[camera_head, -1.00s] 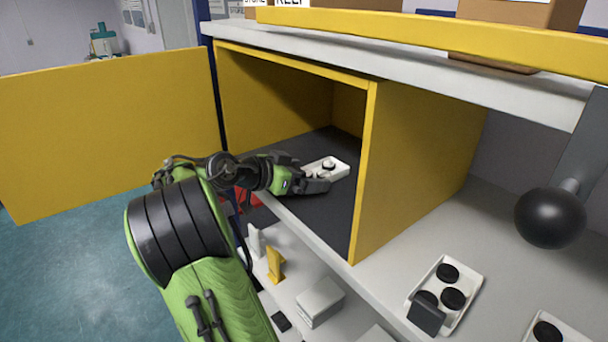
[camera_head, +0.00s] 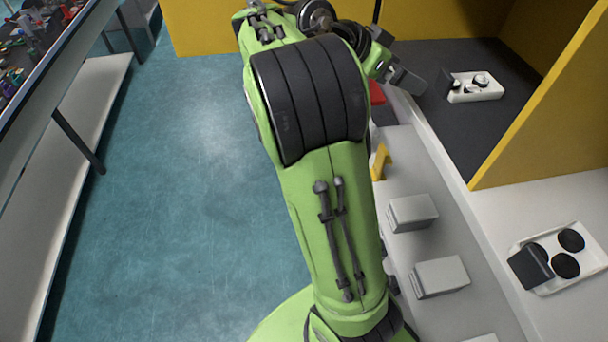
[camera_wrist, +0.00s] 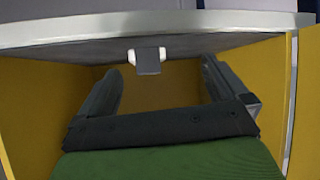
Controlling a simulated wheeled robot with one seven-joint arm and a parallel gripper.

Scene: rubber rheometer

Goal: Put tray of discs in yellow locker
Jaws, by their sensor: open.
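A small white tray (camera_head: 488,95) with a few small discs (camera_head: 480,80) stands on the dark floor of the yellow locker (camera_head: 548,95), near its open front. A dark grip tab (camera_head: 446,84) is at the tray's near end. In the wrist view the tray (camera_wrist: 131,57) shows ahead, with its dark tab (camera_wrist: 148,63) facing me. My gripper (camera_head: 416,84) is at the locker's opening, left of the tray and apart from it. In the wrist view my gripper (camera_wrist: 160,68) has its fingers wide apart with nothing between them.
A second white tray (camera_head: 598,262) with black discs is on the grey worktop at the right. Grey blocks (camera_head: 413,212) and a yellow piece (camera_head: 380,162) are on the lower shelf. The yellow door (camera_head: 215,30) stands open. The blue floor at left is clear.

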